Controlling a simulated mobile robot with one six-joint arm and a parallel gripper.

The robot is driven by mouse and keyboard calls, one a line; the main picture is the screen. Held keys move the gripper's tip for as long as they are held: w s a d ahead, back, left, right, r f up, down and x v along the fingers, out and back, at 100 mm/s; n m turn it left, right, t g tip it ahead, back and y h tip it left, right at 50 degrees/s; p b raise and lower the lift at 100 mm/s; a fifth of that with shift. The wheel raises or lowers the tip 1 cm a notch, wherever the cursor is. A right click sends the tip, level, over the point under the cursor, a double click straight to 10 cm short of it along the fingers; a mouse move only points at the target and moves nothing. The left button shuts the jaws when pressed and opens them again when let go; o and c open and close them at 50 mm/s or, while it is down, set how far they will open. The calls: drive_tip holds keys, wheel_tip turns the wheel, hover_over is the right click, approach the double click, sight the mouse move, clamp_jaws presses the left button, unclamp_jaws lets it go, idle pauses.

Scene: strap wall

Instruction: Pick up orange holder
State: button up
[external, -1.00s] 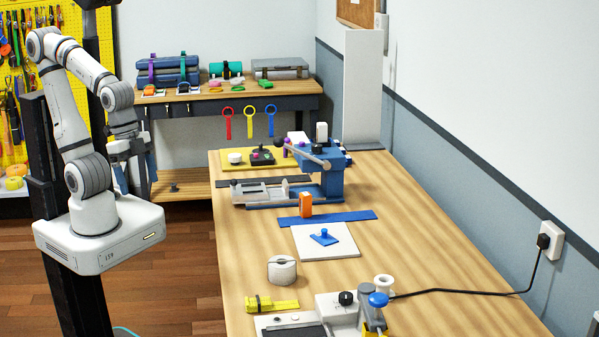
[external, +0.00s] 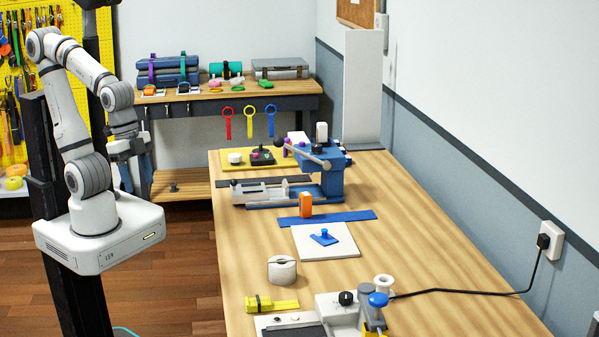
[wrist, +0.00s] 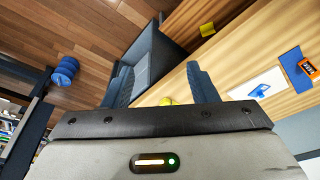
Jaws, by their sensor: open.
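The orange holder (external: 305,204) stands upright on the blue strip (external: 345,217) on the workbench, behind the white board. It also shows at the right edge of the wrist view (wrist: 309,67), on the blue strip. My gripper (external: 127,152) hangs to the left of the workbench, well away from the holder. In the wrist view my gripper (wrist: 162,88) has its two dark fingers spread apart with nothing held between them.
A white board (external: 325,250) with a blue piece lies in front of the holder. A blue-and-grey press (external: 325,170) stands close behind it. A white roll (external: 282,270) and a yellow item (external: 272,303) lie nearer the front. The bench right of the holder is clear.

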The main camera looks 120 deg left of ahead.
drive_tip(key=shift+w, duration=0.1)
drive_tip(key=w+a+r+n+b, duration=0.1)
drive_tip(key=w+a+r+n, duration=0.1)
drive_tip(key=w+a+n, duration=0.5)
drive_tip(key=n+g+b, duration=0.3)
drive_tip(key=n, duration=1.9)
hover_over(306, 203)
drive_tip(key=a, duration=0.1)
drive_tip(key=f, duration=0.8)
drive_tip(key=s+f, duration=0.1)
drive_tip(key=f, duration=0.4)
drive_tip(key=shift+a, duration=0.1)
drive_tip(key=shift+a+f, duration=0.2)
drive_tip(key=shift+f, duration=0.15)
drive_tip(key=f+p, duration=0.1)
drive_tip(key=f, duration=0.6)
drive_tip(key=shift+d+f, duration=0.2)
drive_tip(key=c, duration=1.1)
drive_tip(key=shift+r, duration=0.1)
